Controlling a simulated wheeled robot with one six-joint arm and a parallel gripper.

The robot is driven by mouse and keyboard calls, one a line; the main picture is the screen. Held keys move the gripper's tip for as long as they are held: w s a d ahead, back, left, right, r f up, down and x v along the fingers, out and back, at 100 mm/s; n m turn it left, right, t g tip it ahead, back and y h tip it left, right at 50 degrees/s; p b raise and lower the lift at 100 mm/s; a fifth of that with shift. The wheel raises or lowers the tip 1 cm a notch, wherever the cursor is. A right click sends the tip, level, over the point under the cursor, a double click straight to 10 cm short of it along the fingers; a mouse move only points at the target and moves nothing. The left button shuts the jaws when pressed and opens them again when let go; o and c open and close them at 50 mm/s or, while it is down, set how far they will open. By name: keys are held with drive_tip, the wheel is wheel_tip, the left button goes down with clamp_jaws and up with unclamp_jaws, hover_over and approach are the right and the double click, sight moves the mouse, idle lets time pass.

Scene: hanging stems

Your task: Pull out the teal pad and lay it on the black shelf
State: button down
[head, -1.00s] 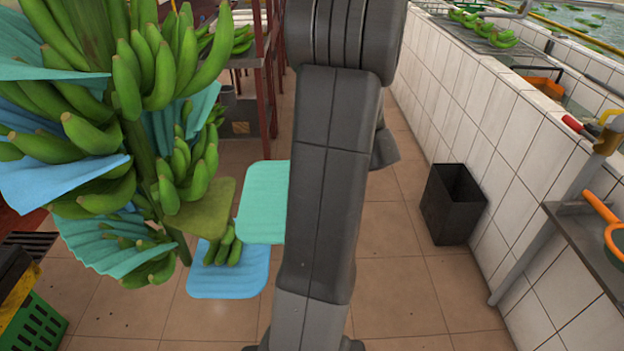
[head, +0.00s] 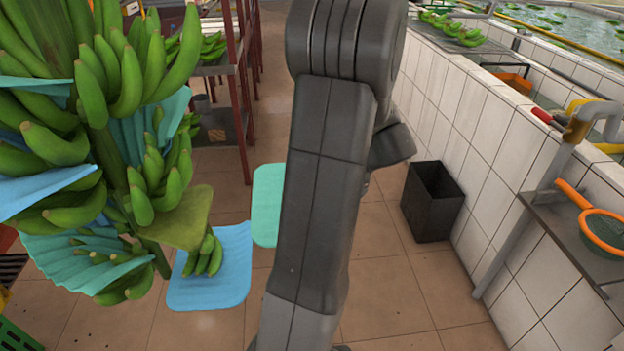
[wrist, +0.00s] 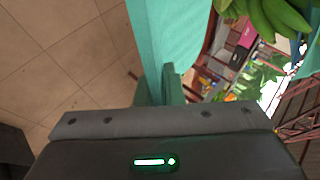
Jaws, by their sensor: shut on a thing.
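The teal pad (head: 268,205) is a flat, rounded sheet, partly hidden behind my arm in the head view. It appears apart from the hanging banana stem (head: 110,130). In the wrist view the teal pad (wrist: 175,35) rises from between the fingers of my gripper (wrist: 160,86), which is shut on its edge. My gripper is hidden behind my arm in the head view. A dark grey shelf (head: 545,220) juts from the tiled wall at the right; I cannot tell whether it is the black shelf.
A blue pad (head: 205,285) with bananas hangs low on the stem, close left of the teal pad. A black bin (head: 433,203) stands by the tiled wall (head: 500,130). An orange-rimmed sieve (head: 605,232) lies on the grey shelf. The floor between has free room.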

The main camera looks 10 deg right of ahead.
drive_tip(key=d, duration=0.8)
drive_tip(key=shift+s+d, duration=0.15)
drive_tip(key=shift+d, duration=0.1)
